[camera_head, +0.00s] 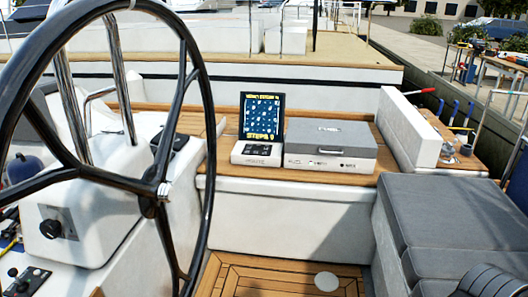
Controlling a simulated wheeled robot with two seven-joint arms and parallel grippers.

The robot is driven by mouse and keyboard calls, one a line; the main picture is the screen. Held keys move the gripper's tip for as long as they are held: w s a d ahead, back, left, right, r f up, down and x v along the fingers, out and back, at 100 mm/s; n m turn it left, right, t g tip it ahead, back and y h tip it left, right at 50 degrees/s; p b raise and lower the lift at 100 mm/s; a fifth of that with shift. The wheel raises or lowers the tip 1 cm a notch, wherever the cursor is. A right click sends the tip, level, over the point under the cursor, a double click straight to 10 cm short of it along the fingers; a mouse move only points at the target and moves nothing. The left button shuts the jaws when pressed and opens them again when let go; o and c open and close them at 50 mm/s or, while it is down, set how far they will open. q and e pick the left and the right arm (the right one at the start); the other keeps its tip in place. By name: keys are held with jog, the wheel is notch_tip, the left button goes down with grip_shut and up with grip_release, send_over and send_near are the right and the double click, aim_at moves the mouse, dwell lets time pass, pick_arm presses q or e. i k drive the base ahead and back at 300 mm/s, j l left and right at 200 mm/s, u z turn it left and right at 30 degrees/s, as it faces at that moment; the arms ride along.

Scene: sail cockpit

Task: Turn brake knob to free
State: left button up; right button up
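A black round knob (50,229) sits on a small grey plate (66,218) on the white steering pedestal (95,235) at the lower left. It is the likely brake knob; its labels and pointer are too small to read, so I cannot tell its setting. The knob shows through the gap between the spokes of the large black steering wheel (205,80), which stands in front of the pedestal. No gripper touches the knob. Neither my left nor my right gripper is in view.
A panel with small black levers (27,282) is at the bottom left. Steel rails (122,80) rise behind the wheel. A grey-lidded box (330,139) and a dark screen (262,116) stand on the wooden bench. Grey cushions (450,212) fill the right. The teak floor (260,280) is clear.

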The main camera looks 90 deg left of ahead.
aim_at(51, 229)
jog(key=u, duration=3.6)
jog(key=j, duration=0.9)
jog(key=i+l+u, duration=0.15)
jog(key=u, duration=0.35)
jog(key=i, duration=0.05)
